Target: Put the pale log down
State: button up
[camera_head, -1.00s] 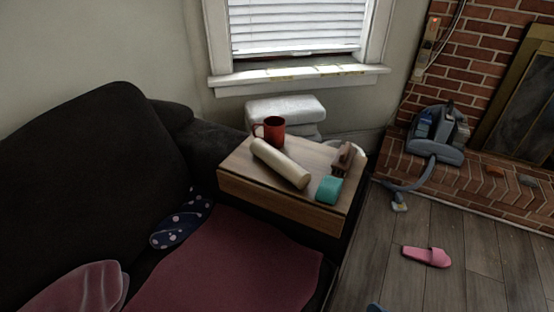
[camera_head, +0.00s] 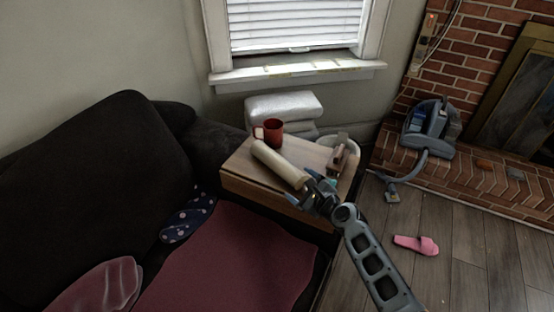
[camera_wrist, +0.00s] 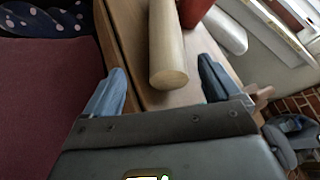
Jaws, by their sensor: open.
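The pale log (camera_head: 279,164) lies on its side on the wooden top of the side table (camera_head: 238,176) by the sofa arm. In the wrist view the log (camera_wrist: 167,45) shows its round cut end toward me, between and beyond my fingertips. My gripper (camera_head: 311,192) is at the table's front edge, by the near end of the log. In the wrist view my gripper (camera_wrist: 163,84) is open, with a blue-grey finger on each side and nothing clearly between them. The turquoise object is hidden behind my gripper in the head view.
A red mug (camera_head: 273,132) stands behind the log, and a small brown wooden object (camera_head: 338,158) is to its right. The dark sofa (camera_head: 90,200) with a pink cover (camera_head: 225,265) is at left. A vacuum (camera_head: 428,130) stands on the brick hearth. A pink slipper (camera_head: 416,244) lies on the floor.

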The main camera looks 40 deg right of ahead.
aim_at(292, 174)
jog(key=shift+w+d+r+m, duration=0.25)
jog(key=shift+w+d+m, duration=0.05)
jog(key=shift+w, duration=0.25)
jog(key=shift+w+d, duration=0.15)
jog(key=shift+w, duration=0.15)
jog(key=b+x, duration=0.2)
jog(key=x, duration=0.5)
jog(key=shift+f, duration=0.25)
jog(key=shift+c, duration=0.2)
jog(key=c, duration=1.4)
jog(key=shift+d+r, duration=0.1)
jog(key=shift+r, duration=0.05)
jog(key=shift+c, duration=0.7)
